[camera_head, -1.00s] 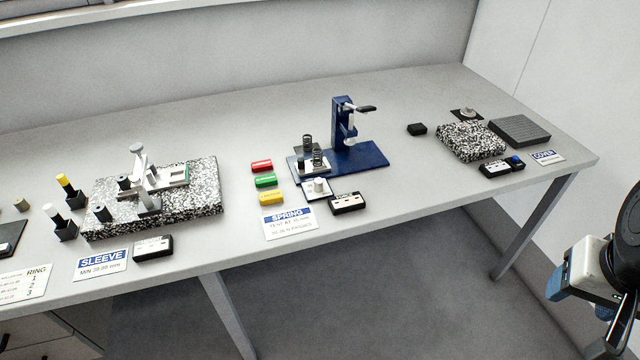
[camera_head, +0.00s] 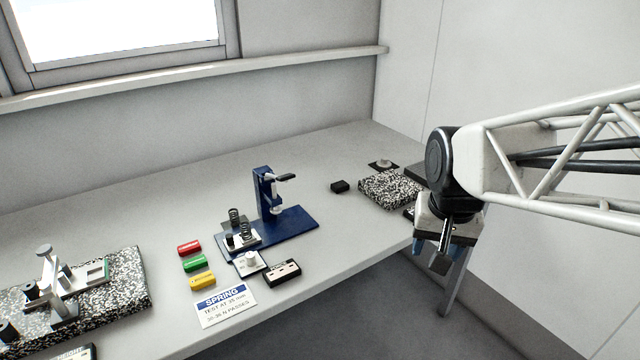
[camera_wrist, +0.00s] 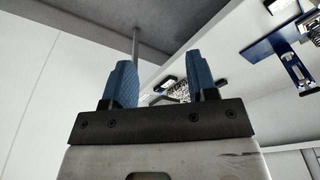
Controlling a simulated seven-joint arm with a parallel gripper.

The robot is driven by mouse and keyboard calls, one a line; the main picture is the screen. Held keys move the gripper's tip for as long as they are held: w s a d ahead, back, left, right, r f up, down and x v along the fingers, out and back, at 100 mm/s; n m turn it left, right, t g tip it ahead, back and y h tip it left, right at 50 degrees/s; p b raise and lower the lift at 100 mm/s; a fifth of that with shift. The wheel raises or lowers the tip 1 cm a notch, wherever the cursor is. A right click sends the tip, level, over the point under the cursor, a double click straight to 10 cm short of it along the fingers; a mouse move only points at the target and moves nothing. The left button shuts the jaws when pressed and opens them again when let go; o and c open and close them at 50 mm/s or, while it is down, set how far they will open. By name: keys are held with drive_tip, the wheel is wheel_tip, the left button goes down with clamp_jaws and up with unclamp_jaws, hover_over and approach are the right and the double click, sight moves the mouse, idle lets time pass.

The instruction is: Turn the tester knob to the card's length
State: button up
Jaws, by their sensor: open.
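The white tester knob (camera_head: 250,258) stands on a small pale plate in front of the blue spring tester (camera_head: 275,222). The SPRING card (camera_head: 226,304) lies in front of it near the bench edge and reads "TEST AT 35 mm", with a smaller line on passing force below. Springs (camera_head: 234,218) stand on a grey block beside the tester. My gripper (camera_head: 432,258) hangs at the right, past the bench's front edge, well away from the knob. In the wrist view its two blue fingers (camera_wrist: 161,82) are apart with nothing between them; the blue tester shows at upper right.
A black display box (camera_head: 282,273) sits right of the knob. Red, green and yellow blocks (camera_head: 198,264) lie to its left. A speckled granite plate (camera_head: 390,188) is at the right, another (camera_head: 120,290) at the left.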

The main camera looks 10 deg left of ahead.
drive_tip(key=w+a+f, duration=0.2)
drive_tip(key=w+a, duration=0.5)
drive_tip(key=a, duration=0.2)
drive_tip(key=g, duration=0.2)
hover_over(250, 255)
wheel_tip(250, 255, down, 15)
drive_tip(key=shift+a, duration=0.1)
drive_tip(key=shift+f, duration=0.1)
drive_tip(key=shift+f, duration=3.8)
drive_tip(key=c, duration=0.9)
